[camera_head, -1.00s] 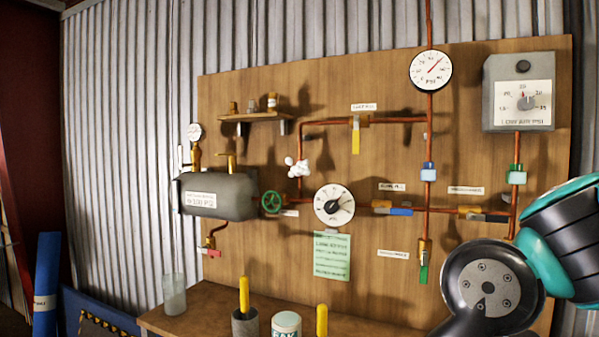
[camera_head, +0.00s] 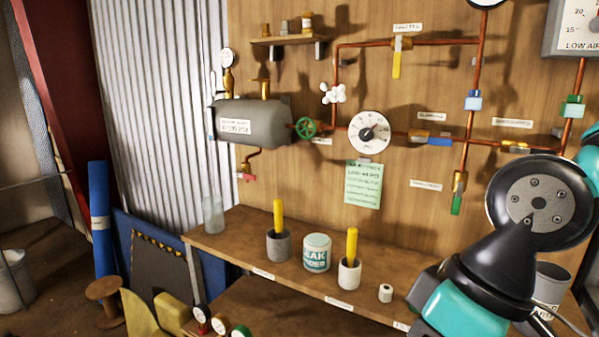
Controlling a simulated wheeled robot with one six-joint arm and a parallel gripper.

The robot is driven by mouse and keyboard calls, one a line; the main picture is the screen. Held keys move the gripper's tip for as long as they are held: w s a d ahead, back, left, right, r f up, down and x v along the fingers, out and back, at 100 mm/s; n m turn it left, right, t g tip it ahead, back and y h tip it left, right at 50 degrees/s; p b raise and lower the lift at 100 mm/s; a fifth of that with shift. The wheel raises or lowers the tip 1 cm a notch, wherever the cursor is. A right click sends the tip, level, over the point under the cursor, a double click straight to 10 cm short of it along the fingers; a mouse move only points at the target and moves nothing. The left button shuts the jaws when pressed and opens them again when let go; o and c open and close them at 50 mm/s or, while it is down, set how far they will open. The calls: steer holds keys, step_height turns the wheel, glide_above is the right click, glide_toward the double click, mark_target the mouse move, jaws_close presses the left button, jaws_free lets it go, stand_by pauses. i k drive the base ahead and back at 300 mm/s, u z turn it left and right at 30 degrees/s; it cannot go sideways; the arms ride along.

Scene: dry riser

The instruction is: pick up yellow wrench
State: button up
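No thing that I can clearly make out as a yellow wrench is in view. Two yellow upright handles stand in cups on the bench: one (camera_head: 278,216) in a dark grey cup (camera_head: 279,246), one (camera_head: 351,244) in a pale cup (camera_head: 349,274). What their lower ends are is hidden inside the cups. A yellow lever (camera_head: 397,64) hangs from the upper copper pipe. Part of my arm fills the lower right; my gripper does not show.
The wooden bench (camera_head: 235,250) also holds a clear glass (camera_head: 214,215), a white and teal tub (camera_head: 317,253) and a small white roll (camera_head: 385,293). Above it are a grey tank (camera_head: 262,121), pipes and a dial (camera_head: 369,133). Gauges (camera_head: 201,314) and yellow pieces (camera_head: 172,312) lie lower left.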

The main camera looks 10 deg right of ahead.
mark_target(278, 203)
steer(key=u, duration=0.55)
steer(key=k, duration=0.65)
steer(key=u, duration=1.1)
steer(key=i, duration=1.5)
steer(key=z, duration=0.95)
steer(key=i, duration=0.75)
steer(key=z, duration=0.75)
